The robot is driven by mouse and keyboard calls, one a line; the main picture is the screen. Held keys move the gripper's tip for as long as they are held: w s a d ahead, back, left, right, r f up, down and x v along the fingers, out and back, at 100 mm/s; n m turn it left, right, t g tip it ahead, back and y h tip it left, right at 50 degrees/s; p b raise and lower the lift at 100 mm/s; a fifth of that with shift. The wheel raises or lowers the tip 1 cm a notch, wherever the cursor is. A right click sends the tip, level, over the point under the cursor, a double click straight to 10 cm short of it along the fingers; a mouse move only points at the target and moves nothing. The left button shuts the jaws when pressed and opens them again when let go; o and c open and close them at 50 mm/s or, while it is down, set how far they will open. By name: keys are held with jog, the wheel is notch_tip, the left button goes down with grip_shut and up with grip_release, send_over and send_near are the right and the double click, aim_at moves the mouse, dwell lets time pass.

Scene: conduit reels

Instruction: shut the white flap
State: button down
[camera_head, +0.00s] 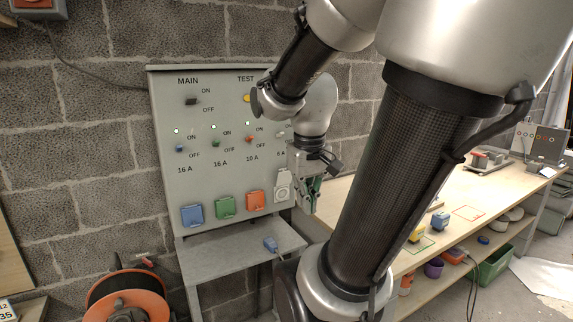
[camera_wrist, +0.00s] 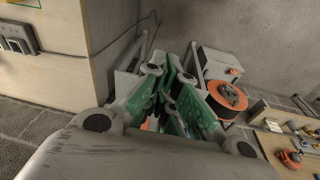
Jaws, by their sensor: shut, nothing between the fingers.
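The white flap (camera_head: 283,175) is at the right end of the row of sockets on the grey panel. It appears raised, with a round white socket face (camera_head: 283,191) showing below it. My gripper (camera_head: 311,197) is just right of the white socket, near the panel's right edge; the exact gap in depth is hard to tell. Its green-padded fingers are shut and empty. They also show in the wrist view (camera_wrist: 172,58), where I cannot make out the white flap.
Blue (camera_head: 192,215), green (camera_head: 226,207) and orange (camera_head: 256,201) flaps look shut. A grey shelf (camera_head: 225,258) with a blue plug (camera_head: 270,244) juts out below. An orange reel (camera_head: 128,303) stands lower left. A wooden workbench (camera_head: 455,190) lies right of my gripper.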

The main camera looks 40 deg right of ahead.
jog(key=w+d+f+m+t+h, duration=0.15)
jog(key=w+d+f, duration=0.3)
jog(key=d, duration=0.85)
jog(key=w+d+f+t+h, duration=0.1)
jog(key=w+d+f+h, duration=0.3)
jog(key=d, duration=0.8)
jog(key=n+t+y, duration=0.3)
jog(key=t+y, duration=0.1)
jog(key=t, duration=0.4)
send_near(283, 176)
notch_tip(283, 176, up, 5)
jog(key=d, duration=0.2)
jog(key=shift+m+g, duration=0.25)
jog(key=shift+m, duration=0.1)
jog(key=x, duration=0.9)
jog(key=shift+w+f, duration=0.15)
jog(key=shift+w, duration=0.25)
jog(key=shift+a, duration=0.1)
